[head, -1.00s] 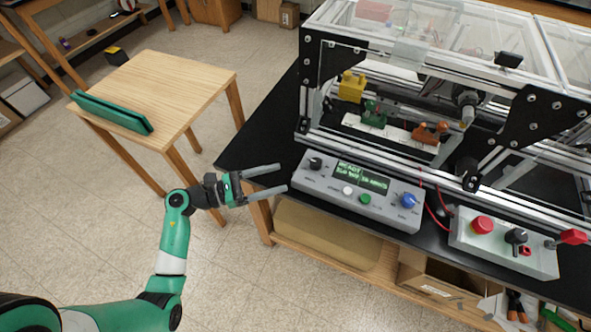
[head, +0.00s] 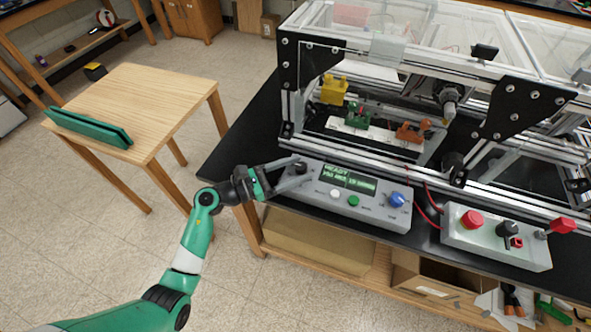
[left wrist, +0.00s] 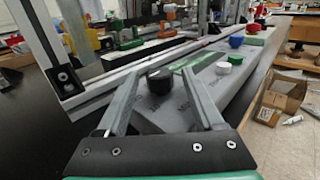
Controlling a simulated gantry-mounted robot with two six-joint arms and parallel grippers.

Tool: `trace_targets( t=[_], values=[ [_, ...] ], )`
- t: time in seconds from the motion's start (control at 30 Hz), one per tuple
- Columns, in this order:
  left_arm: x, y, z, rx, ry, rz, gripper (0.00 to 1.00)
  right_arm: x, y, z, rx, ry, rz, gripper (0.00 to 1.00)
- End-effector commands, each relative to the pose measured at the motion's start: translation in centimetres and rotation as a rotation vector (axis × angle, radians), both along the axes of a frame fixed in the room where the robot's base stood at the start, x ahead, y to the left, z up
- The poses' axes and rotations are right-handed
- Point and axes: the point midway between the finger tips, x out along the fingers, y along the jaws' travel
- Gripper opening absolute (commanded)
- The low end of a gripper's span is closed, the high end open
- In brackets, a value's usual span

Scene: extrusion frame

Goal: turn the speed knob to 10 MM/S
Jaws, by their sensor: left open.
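The grey control box (head: 330,205) stands on the black bench top. A black knob (head: 301,167) sits at its left end, with a green-lit display (head: 348,180) beside it that starts with READY. A blue knob (head: 397,199) is at its right end. The small labels cannot be read, so I cannot tell which knob is for speed. My left gripper (head: 303,171) is open at the box's left end. In the left wrist view the black knob (left wrist: 160,81) shows between the far ends of the spread fingers; contact cannot be told. My right gripper is out of view.
The extrusion frame (head: 310,62) rises right behind the box. A second box (head: 490,243) with a red button (head: 471,219) stands to the right. A wooden table (head: 150,95) with a green item (head: 88,127) is at the left.

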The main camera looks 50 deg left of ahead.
Motion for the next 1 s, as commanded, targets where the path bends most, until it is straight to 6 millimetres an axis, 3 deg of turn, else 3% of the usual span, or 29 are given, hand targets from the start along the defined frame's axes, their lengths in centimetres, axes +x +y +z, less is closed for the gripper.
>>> trace_targets(
  t=[0.23, 0.6, 1.0],
  values=[
    [0.11, -0.02, 0.05, 0.000, 0.000, 0.000, 0.67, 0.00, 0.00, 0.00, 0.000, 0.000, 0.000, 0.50],
    [0.08, -0.02, 0.04, 0.000, 0.000, 0.000, 0.00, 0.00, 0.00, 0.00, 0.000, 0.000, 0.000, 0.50],
    [0.04, -0.17, 0.29, -0.001, 0.000, 0.040, 0.00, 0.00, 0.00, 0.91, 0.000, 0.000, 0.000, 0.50]
  ],
)
